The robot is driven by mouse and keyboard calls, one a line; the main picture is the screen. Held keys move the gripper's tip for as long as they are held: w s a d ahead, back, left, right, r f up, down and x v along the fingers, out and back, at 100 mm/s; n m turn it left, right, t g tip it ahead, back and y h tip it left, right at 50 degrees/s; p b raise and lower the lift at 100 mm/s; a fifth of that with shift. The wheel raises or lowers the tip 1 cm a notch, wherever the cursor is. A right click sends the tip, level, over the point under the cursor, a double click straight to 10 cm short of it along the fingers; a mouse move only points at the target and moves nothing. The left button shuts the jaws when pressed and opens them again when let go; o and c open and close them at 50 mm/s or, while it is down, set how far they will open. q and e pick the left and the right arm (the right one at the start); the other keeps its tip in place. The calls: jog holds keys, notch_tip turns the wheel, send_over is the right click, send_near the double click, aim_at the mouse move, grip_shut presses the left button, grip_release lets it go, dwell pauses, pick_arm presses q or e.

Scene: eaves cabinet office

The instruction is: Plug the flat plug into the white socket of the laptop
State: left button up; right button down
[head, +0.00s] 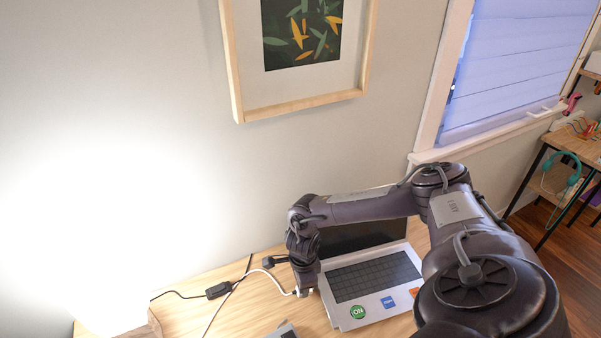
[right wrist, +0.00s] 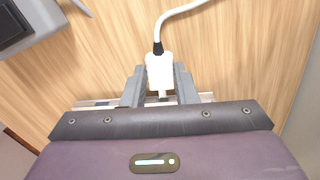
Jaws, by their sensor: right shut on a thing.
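The open laptop (head: 378,280) stands on the wooden desk, with a dark screen, black keys and round and square stickers. My right gripper (head: 303,291) is low at the laptop's left side. In the right wrist view, this gripper (right wrist: 160,86) is shut on the white flat plug (right wrist: 160,68), with a finger on each side. The plug's narrow tip points toward the gripper's body, and its white cable leaves from the opposite end. I cannot make out the white socket or tell whether the plug touches the laptop. My left gripper is not in view.
The white cable (head: 262,272) curves over the desk (head: 258,312) left of the laptop. A black cable with a small dark box (head: 218,290) lies further left. A grey device (head: 284,332) sits at the front edge of the picture. A wall rises behind the desk.

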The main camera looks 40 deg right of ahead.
jog(key=shift+s+d, duration=0.35)
jog(key=shift+d, duration=0.35)
jog(key=c, duration=1.1)
grip_release()
jog(key=shift+o, duration=0.2)
notch_tip(320, 180, up, 7)
jog(key=shift+f+b, duration=0.15)
jog(key=shift+b, duration=0.55)
jog(key=shift+r, duration=0.55)
